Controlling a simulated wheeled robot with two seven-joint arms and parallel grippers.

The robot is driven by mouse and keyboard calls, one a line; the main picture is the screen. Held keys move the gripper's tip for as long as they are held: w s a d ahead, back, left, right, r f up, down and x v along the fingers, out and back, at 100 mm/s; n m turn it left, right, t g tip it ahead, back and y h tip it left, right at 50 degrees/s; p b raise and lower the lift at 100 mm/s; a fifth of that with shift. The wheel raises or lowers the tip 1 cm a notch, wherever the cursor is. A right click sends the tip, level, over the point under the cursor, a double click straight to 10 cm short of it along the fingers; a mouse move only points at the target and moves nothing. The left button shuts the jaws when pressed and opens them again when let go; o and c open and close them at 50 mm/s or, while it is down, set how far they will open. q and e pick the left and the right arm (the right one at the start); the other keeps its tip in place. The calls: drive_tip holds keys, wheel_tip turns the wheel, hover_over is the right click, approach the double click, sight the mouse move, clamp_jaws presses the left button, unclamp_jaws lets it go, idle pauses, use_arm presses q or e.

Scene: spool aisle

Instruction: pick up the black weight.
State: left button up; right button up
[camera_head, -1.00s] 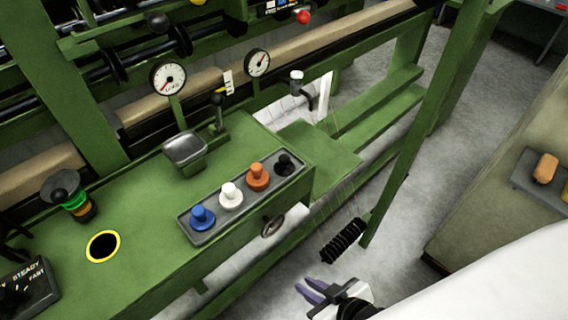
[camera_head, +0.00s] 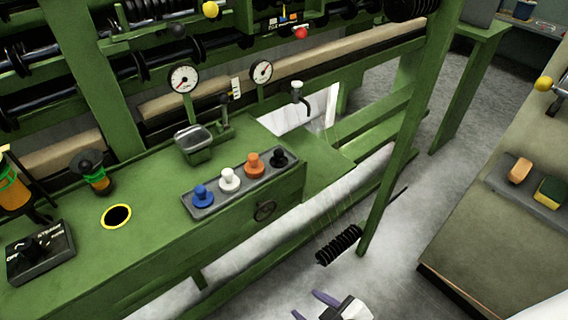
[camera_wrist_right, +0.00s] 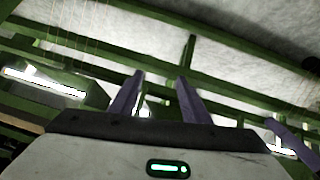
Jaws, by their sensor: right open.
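The black weight (camera_head: 279,157) stands in the right-hand end slot of a grey tray (camera_head: 190,207) on the green bench. An orange weight (camera_head: 254,166), a white weight (camera_head: 229,180) and a blue weight (camera_head: 202,196) stand in a row to its left. My right gripper (camera_head: 311,305) is at the bottom edge of the head view, below and in front of the bench, apart from the weights. Its purple fingers are spread and empty; they also show in the right wrist view (camera_wrist_right: 160,82). The weights cannot be made out in the wrist view. My left gripper is out of view.
A handwheel (camera_head: 265,211) sits on the bench front below the tray. A green post (camera_head: 398,150) and a black coil (camera_head: 339,245) are to the right.

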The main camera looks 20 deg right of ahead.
drive_tip(key=w+r+n, duration=0.1)
drive_tip(key=w+n, duration=0.2)
drive_tip(key=w, duration=0.1)
drive_tip(key=n+t+h+p, duration=0.4)
drive_tip(key=n+h+p, duration=0.3)
drive_tip(key=n, duration=1.6)
approach(279, 151)
drive_tip(key=shift+n, duration=0.4)
drive_tip(key=b+x, duration=0.1)
drive_tip(key=x, duration=0.7)
drive_tip(key=shift+f+b, duration=0.1)
drive_tip(key=shift+b, duration=0.25)
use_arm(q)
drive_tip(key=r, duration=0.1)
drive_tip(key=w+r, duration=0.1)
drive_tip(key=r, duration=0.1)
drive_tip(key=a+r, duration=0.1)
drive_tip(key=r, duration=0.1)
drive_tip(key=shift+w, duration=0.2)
use_arm(e)
clamp_jaws()
